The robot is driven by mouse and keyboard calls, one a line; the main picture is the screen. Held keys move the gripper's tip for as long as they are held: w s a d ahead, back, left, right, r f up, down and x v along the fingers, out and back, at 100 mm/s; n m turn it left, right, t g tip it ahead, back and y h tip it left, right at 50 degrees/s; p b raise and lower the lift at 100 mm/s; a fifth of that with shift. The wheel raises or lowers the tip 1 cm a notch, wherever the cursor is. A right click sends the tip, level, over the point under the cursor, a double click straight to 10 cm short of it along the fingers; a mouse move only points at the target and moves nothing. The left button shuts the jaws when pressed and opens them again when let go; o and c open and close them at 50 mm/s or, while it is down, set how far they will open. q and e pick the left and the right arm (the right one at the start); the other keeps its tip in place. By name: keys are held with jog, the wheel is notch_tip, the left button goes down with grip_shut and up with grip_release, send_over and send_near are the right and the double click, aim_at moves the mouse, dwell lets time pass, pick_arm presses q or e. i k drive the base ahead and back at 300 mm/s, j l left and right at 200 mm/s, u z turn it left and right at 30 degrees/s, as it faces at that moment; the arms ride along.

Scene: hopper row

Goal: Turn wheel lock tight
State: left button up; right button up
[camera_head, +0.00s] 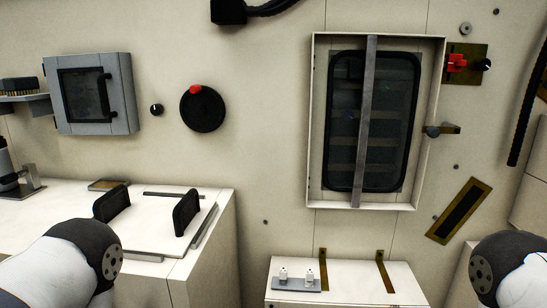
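The wheel lock appears to be the round black disc (207,113) on the cream wall, left of the picture's middle. A red knob (196,90) sits near its top edge. Nothing touches the wheel. A white and black rounded part of my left arm shows at the bottom left, below and left of the wheel. A similar part of my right arm shows at the bottom right corner. Neither gripper's fingers can be seen.
Left of the wheel are a small black dial (156,110) and a grey wall cabinet (128,93). Below is a white counter (60,222) with two upright black plates (187,212). A framed window (312,120) with a vertical bar (368,100) is to the right. A low white box (350,287) stands below.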

aim_at(156, 109)
jog(key=i+l+u, duration=0.2)
jog(key=l+u, duration=0.3)
jog(key=i+l+u, duration=0.1)
jog(key=l+u, duration=0.35)
jog(key=l, duration=0.3)
jog(key=l+u, duration=0.5)
jog(key=l, duration=0.2)
jog(key=k+l+u, duration=0.15)
jog(key=l+u, duration=0.35)
jog(key=l, duration=0.15)
jog(key=j+z, duration=0.3)
jog(key=j, duration=0.25)
jog(key=j+z, duration=0.3)
jog(key=j, duration=0.3)
jog(key=j+z, duration=0.3)
jog(key=j, duration=0.3)
jog(key=k+j+z, duration=0.15)
jog(key=j+z, duration=0.15)
jog(key=j, duration=0.2)
